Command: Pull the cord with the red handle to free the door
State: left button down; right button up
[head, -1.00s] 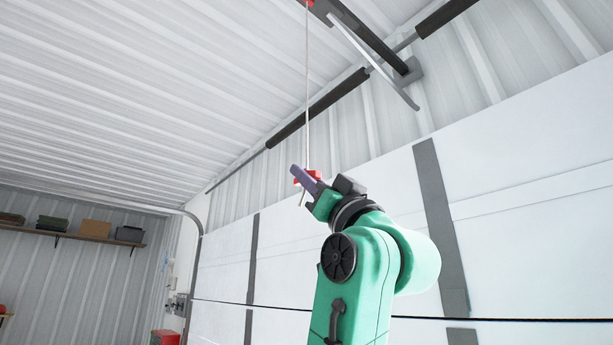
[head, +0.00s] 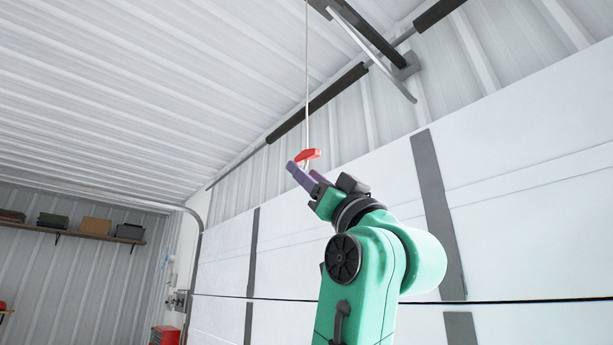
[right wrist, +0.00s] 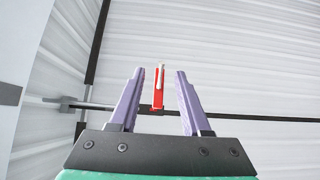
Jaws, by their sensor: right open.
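The red handle (head: 308,154) hangs at the lower end of a thin pale cord (head: 307,80) that comes down from the dark rail (head: 365,30) under the ceiling. My right gripper (head: 303,170) is open, its purple fingers just below the handle in the head view. In the right wrist view the red handle (right wrist: 158,90) shows between the two spread fingers of the right gripper (right wrist: 160,73), with a gap on each side. How far it lies beyond the fingertips is hard to tell. My left gripper is not in view.
The white sectional door (head: 350,230) with grey strips stands behind my right arm. A dark bar (head: 318,103) runs along the wall above it. A shelf (head: 70,233) with boxes is on the far left wall. A red cabinet (head: 164,336) stands below.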

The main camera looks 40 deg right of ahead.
jog(key=b+v, duration=0.8)
jog(key=v, duration=0.6)
